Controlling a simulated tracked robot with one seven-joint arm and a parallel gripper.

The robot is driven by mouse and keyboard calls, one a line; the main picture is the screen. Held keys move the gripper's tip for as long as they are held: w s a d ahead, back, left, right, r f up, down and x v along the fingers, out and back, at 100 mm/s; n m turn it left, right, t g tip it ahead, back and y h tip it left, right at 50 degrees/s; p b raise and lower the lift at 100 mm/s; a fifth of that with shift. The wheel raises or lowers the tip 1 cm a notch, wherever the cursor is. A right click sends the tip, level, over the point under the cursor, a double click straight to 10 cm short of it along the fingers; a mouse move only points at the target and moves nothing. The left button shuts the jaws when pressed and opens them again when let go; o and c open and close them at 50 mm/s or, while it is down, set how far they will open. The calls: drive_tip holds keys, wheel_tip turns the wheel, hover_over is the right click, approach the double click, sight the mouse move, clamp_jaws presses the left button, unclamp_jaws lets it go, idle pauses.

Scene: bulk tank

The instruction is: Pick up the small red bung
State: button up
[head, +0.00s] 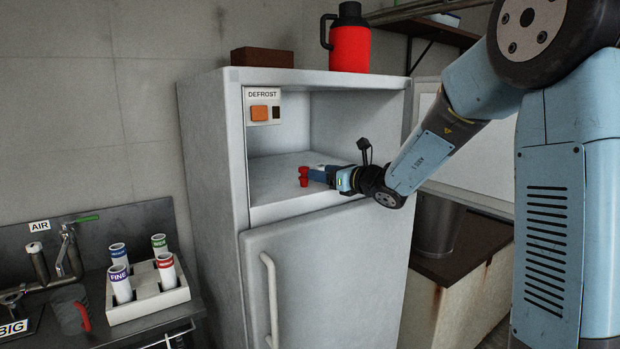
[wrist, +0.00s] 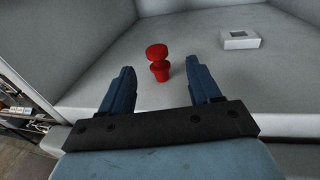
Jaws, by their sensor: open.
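The small red bung (head: 303,176) stands upright on the floor of the open upper compartment of the white fridge (head: 322,239). My gripper (head: 318,175) reaches into the compartment from the right. In the wrist view my gripper (wrist: 161,78) is open and empty. Its two blue fingers point toward the bung, which is centred between them and just beyond or level with their tips. I cannot tell the exact depth.
A small white square block with a recess (wrist: 240,39) lies further right on the compartment floor. A DEFROST panel (head: 262,106) is at the compartment's upper left. A red flask (head: 349,47) and a brown box (head: 262,57) stand on top. The left bench holds a rack of tubes (head: 149,300).

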sight(304, 167)
drive_tip(key=shift+x, duration=4.05)
drive_tip(key=shift+s+a+r, duration=0.1)
drive_tip(key=shift+s, duration=0.05)
drive_tip(key=shift+c, duration=0.4)
